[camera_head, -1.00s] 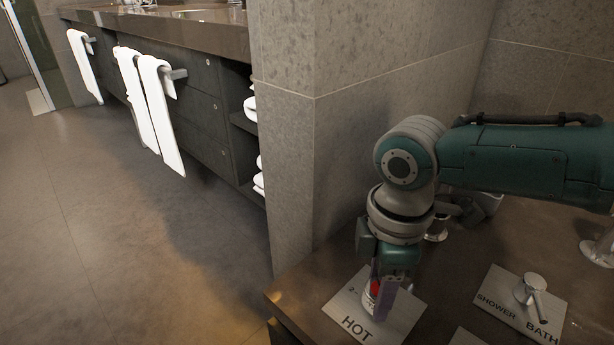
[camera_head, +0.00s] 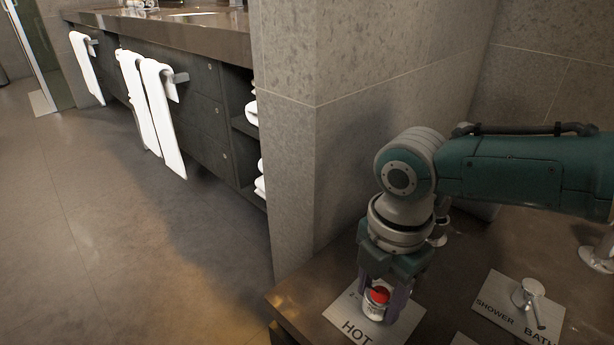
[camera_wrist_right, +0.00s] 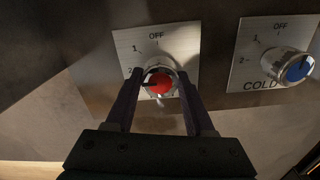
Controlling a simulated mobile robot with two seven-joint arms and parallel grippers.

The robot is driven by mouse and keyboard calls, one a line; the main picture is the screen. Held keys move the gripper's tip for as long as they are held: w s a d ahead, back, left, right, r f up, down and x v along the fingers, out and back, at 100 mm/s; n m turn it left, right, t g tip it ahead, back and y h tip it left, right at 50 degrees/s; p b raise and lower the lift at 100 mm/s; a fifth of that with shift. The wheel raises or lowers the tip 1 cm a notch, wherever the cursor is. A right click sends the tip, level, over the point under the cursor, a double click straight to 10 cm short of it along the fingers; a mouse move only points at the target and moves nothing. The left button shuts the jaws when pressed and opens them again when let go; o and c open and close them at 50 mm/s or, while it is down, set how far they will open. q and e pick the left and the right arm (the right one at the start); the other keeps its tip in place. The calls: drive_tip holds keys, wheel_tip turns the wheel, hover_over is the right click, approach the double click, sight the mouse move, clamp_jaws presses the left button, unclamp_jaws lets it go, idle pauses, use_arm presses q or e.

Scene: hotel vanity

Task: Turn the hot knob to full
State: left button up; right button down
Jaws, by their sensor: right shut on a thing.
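The hot knob (camera_head: 376,301) is a silver cylinder with a red cap on a pale plate (camera_head: 346,301) marked HOT. In the right wrist view the hot knob (camera_wrist_right: 158,83) sits between my fingers, below the plate's OFF mark, with 1 and 2 at the left. A dark mark on the red cap appears to point left, toward the 2; the exact setting is hard to read. My right gripper (camera_head: 380,297) reaches down from above and is shut on the hot knob, one finger on each side. My left gripper is not in view.
The cold knob (camera_wrist_right: 297,68), with a blue cap, stands to the right in the right wrist view. A shower/bath lever (camera_head: 529,293) on its own plate stands to the right on the dark counter. A tiled wall (camera_head: 300,150) rises behind; towels hang at the left.

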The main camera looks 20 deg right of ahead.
sight(379, 296)
idle(0.4)
drive_tip(key=shift+c, duration=1.3)
unclamp_jaws()
drive_tip(key=shift+r, duration=0.1)
wheel_tip(379, 296, up, 9)
drive_tip(key=p, duration=0.5)
drive_tip(key=shift+r, duration=0.45)
